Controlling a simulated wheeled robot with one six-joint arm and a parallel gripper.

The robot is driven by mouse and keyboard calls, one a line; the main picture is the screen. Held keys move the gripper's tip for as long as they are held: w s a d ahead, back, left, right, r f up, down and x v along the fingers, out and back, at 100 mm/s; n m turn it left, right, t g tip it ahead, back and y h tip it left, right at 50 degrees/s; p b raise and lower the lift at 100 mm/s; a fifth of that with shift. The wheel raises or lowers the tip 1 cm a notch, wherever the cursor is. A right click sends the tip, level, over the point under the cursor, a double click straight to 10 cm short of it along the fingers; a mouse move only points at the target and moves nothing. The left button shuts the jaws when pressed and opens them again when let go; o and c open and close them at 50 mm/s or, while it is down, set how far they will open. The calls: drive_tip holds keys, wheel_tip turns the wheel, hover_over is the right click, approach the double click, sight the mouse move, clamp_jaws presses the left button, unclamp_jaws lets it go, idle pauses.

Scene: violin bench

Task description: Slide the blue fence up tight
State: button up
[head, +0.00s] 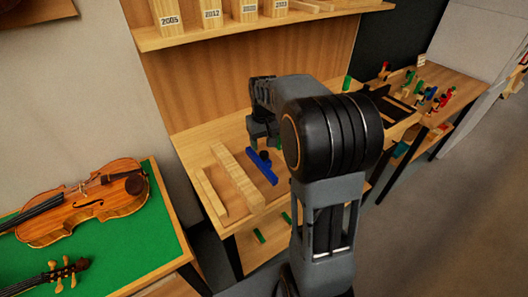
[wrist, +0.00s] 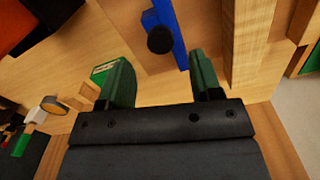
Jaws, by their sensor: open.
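The blue fence (head: 263,168) is a narrow bar lying on the wooden bench, with a black round knob on it. It also shows in the wrist view (wrist: 174,30), with the knob (wrist: 160,40) at its side. To the left of the fence in the head view runs a thick pale wooden bar (head: 238,177), with a strip of bare bench between them. My gripper (head: 264,143) is over the bench at the far end of the fence, open and empty. In the wrist view its two green fingers (wrist: 158,72) are apart, with the knob and fence beyond them.
A thinner wooden strip (head: 210,192) lies left of the bar. A shelf (head: 250,30) with numbered wood blocks hangs above. A violin (head: 85,205) lies on a green-topped table at left. Another bench (head: 450,90) with small coloured tools stands at right.

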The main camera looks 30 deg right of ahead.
sight(264, 153)
drive_tip(key=shift+f, duration=2.25)
clamp_jaws()
